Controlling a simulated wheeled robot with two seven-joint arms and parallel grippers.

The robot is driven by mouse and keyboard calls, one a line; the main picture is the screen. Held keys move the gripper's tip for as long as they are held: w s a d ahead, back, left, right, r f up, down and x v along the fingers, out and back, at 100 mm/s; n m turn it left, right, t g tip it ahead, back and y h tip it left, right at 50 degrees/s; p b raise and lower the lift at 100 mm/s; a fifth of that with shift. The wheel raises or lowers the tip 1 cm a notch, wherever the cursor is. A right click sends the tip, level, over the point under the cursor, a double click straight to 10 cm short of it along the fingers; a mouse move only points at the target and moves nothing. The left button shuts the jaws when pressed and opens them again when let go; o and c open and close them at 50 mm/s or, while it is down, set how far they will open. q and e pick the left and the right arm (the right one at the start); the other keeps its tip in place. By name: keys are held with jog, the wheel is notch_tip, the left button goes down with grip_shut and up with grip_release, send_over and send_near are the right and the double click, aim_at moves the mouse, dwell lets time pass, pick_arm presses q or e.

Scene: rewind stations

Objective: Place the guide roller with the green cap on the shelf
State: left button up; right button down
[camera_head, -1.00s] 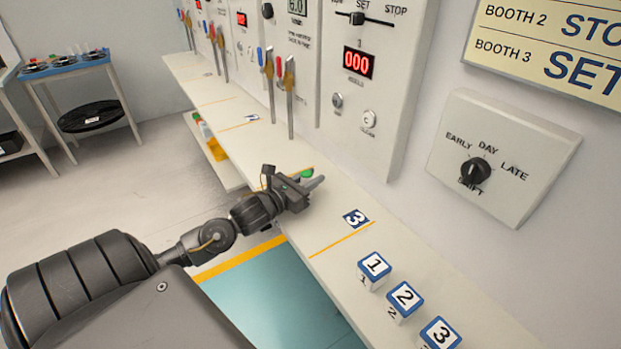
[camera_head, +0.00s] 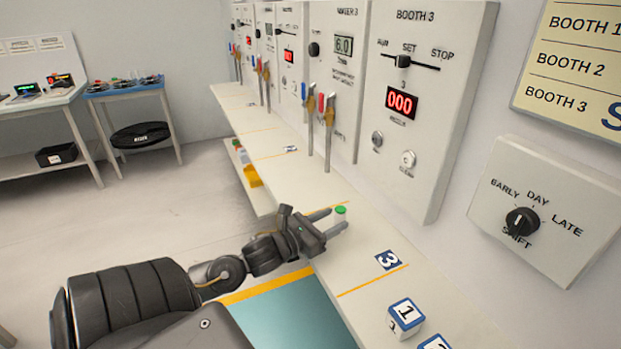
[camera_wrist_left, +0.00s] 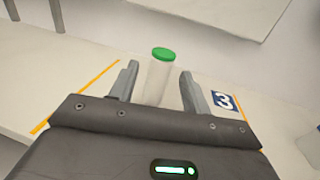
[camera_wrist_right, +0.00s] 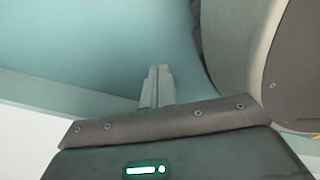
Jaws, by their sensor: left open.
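The guide roller, a pale cylinder with a green cap (camera_head: 341,211), stands upright on the white shelf (camera_head: 345,283). It is left of the blue 3 label in the head view. My left gripper (camera_head: 336,221) is open beside it. In the left wrist view the roller (camera_wrist_left: 158,80) shows between the two spread fingers of my left gripper (camera_wrist_left: 158,82), with gaps on both sides. My right gripper (camera_wrist_right: 157,75) shows only in the right wrist view, its fingers together and nothing visible between them.
A numbered block (camera_head: 406,317) stands on the shelf nearer me, with another partly cut off. The Booth 3 panel (camera_head: 424,110) with levers rises behind the shelf. A blue-topped table (camera_head: 125,88) stands at the back left. Shelf around the roller is clear.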

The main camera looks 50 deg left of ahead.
pick_arm(q)
jog(key=s, duration=0.7)
jog(key=shift+s+a, duration=0.1)
jog(key=shift+a, duration=0.25)
pick_arm(e)
jog(key=shift+w+a+r, duration=0.15)
jog(key=shift+w+a, duration=0.15)
jog(key=shift+w, duration=0.25)
jog(key=shift+w+a+r, duration=0.1)
jog(key=shift+w+a, duration=0.2)
jog(key=shift+w, duration=0.2)
